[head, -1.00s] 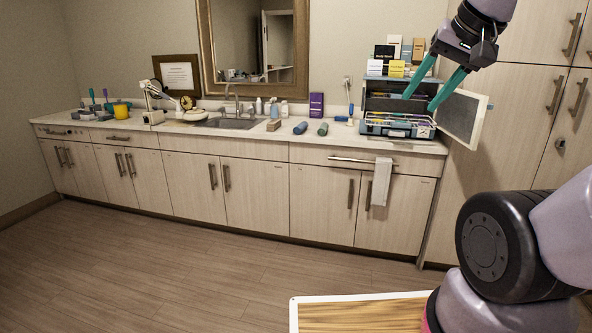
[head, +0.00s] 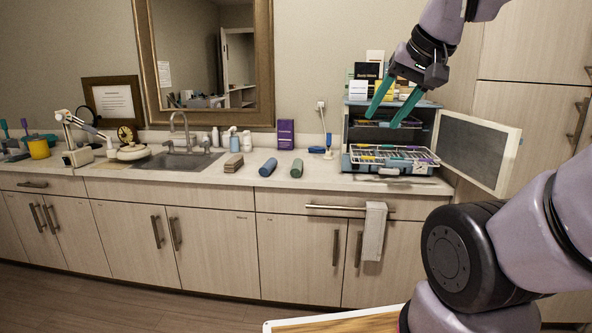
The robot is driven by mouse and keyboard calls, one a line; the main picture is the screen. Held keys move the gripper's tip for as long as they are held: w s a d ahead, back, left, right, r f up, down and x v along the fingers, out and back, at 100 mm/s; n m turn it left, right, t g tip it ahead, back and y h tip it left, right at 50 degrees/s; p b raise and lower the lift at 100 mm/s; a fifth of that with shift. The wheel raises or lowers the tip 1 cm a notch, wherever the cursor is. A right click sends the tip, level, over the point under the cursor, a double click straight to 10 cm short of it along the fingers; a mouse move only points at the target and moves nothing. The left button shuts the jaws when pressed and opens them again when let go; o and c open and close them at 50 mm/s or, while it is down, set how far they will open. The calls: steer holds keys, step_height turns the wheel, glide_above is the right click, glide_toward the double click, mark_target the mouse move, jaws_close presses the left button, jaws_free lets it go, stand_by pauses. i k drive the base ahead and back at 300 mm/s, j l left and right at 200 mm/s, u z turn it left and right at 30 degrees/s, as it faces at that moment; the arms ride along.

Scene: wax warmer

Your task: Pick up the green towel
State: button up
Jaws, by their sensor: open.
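The green towel (head: 297,168) is a small dark green roll lying on the counter, right of the sink. A similar blue roll (head: 268,167) lies just left of it, with a small gap between them. My gripper (head: 384,112) is at the upper right, its two teal fingers apart and empty, pointing down. In the picture it is in front of the open cabinet box, to the right of and above the green towel, and apart from it.
An open cabinet box (head: 347,135) with a tray of tools (head: 395,158) stands right of the towels, its door (head: 478,150) swung out. A purple box (head: 286,134), bottles (head: 233,136) and folded brown cloths (head: 233,163) stand nearby. A white towel (head: 374,232) hangs on the front rail.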

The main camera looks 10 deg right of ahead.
mark_target(296, 169)
steer(key=i+j+z, duration=0.25)
steer(key=i, duration=0.3)
steer(key=i+j+z, duration=0.2)
steer(key=i+j, duration=0.25)
steer(key=i+j+z, duration=0.15)
steer(key=j+z, duration=0.15)
steer(key=j, duration=0.6)
steer(key=j+z, duration=0.3)
steer(key=j, duration=1)
steer(key=k+z, duration=0.05)
